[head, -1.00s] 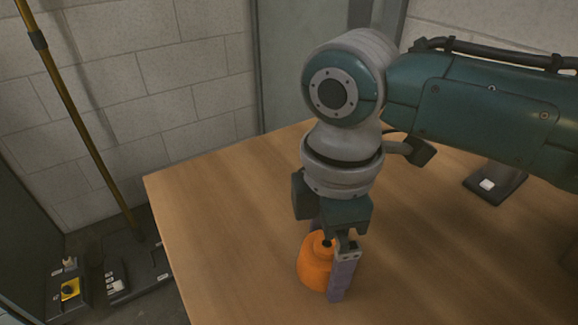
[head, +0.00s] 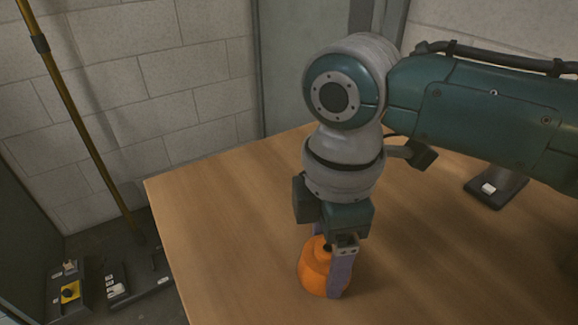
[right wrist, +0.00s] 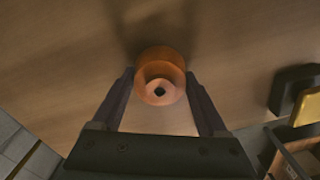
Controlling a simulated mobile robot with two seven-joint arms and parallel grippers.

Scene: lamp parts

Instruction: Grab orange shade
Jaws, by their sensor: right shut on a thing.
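The orange shade (head: 314,270) stands upright on the wooden table near its front edge in the head view. My right gripper (head: 327,275) comes down over it from above, with a finger on either side, and is shut on it. In the right wrist view the orange shade (right wrist: 160,72) shows from above with a dark hole in its top. It sits between the two fingertips of my right gripper (right wrist: 160,84). Part of the shade is hidden behind the near finger in the head view. My left gripper is not in view.
The wooden table (head: 220,215) is clear to the left of the shade. A dark base with a small white part (head: 489,188) stands at the right. In the right wrist view a yellow object (right wrist: 308,106) lies at the right. A yellow pole (head: 85,125) stands off the table.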

